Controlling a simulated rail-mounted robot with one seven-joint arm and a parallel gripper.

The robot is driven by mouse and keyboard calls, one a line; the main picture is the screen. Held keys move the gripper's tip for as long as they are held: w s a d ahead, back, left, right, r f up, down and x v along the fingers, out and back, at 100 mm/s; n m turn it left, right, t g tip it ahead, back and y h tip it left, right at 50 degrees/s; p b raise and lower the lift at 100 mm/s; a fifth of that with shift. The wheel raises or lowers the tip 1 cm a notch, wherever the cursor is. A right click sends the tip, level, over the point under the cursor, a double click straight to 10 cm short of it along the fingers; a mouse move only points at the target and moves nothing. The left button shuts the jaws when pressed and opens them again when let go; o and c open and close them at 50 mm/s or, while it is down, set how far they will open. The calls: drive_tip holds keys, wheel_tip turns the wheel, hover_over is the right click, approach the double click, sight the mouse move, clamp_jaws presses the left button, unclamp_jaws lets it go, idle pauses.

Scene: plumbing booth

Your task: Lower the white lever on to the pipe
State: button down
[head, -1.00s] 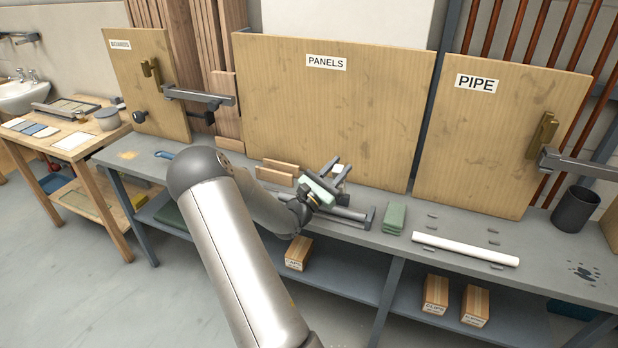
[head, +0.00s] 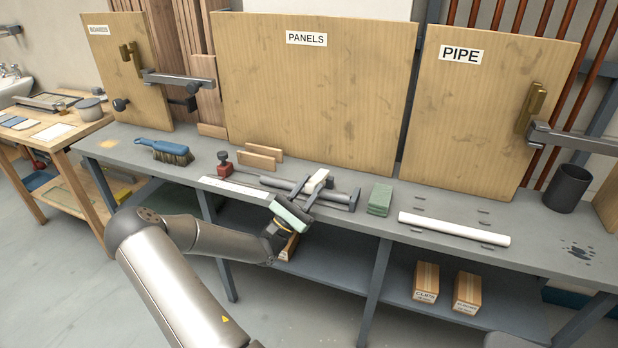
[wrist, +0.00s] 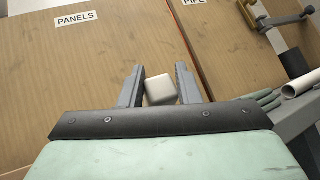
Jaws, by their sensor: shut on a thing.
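The white lever shows as a pale block-like end (head: 316,181) between the dark fingers of my gripper (head: 312,187). In the wrist view, the white block (wrist: 160,90) sits between both fingers, and my gripper (wrist: 158,86) is shut on it. The mint-green body of the gripper hides the rest of the lever. A dark grey bench fixture (head: 350,199) with long bars lies under and behind the gripper. A white pipe (head: 453,229) lies on the bench to the right, apart from the gripper. I cannot tell whether the lever touches anything below it.
Green pads (head: 380,198) are stacked just right of the fixture. A dark cup (head: 568,188) is at the far right. Tall wooden boards (head: 315,120) rise behind the bench.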

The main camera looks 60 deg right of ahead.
drive_tip(key=shift+t, duration=0.3)
drive_tip(key=shift+s+a+f, duration=0.1)
drive_tip(key=shift+a+f, duration=0.05)
drive_tip(key=shift+f, duration=1.85)
drive_tip(key=c, duration=1.3)
unclamp_jaws()
drive_tip(key=shift+f, duration=0.1)
drive_tip(key=shift+c, duration=0.2)
drive_tip(key=shift+o, duration=1.2)
drive_tip(key=b+v, duration=0.1)
drive_tip(key=v, duration=1.6)
drive_tip(key=shift+b, duration=0.3)
